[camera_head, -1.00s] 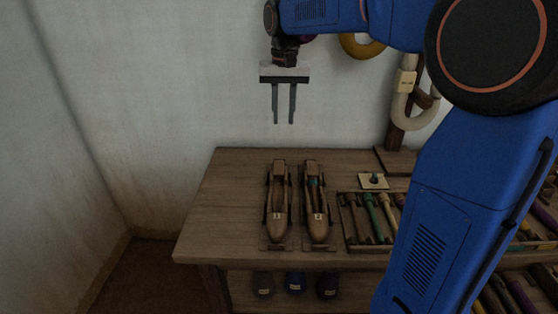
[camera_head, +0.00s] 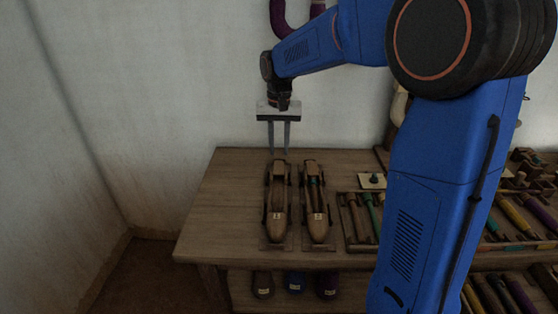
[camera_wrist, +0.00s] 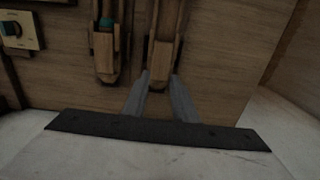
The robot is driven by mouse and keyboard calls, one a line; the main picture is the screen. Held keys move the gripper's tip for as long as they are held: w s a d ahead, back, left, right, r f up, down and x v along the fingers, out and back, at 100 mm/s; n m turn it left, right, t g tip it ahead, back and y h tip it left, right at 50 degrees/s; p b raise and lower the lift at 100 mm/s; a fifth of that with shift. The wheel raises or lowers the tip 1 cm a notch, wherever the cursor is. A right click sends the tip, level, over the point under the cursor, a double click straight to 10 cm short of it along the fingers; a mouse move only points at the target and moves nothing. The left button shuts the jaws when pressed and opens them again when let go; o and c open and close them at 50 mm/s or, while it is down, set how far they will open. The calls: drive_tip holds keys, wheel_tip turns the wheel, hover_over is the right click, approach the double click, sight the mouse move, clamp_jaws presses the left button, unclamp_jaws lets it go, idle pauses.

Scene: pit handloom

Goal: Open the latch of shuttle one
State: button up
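Two wooden boat-shaped shuttles lie side by side on the table: a left shuttle (camera_head: 277,205) and a right shuttle (camera_head: 315,205) with something teal inside. Each has a small pale label, too small to read, so I cannot tell which is shuttle one. My gripper (camera_head: 278,150) points down, open and empty, above the far end of the left shuttle. In the wrist view, my fingertips (camera_wrist: 160,74) appear to either side of the end of that shuttle (camera_wrist: 162,48), with the other shuttle (camera_wrist: 106,45) to its left. I cannot make out a latch clearly.
A rack of colored bobbins (camera_head: 354,218) and a small pale plate with a knob (camera_head: 372,181) are right of the shuttles. Dark rolls (camera_head: 295,283) sit on a shelf below. The tabletop left of the shuttles (camera_head: 225,205) is bare. The wall stands behind.

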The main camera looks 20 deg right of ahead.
sight(279, 164)
drive_tip(key=shift+f, duration=2.8)
clamp_jaws()
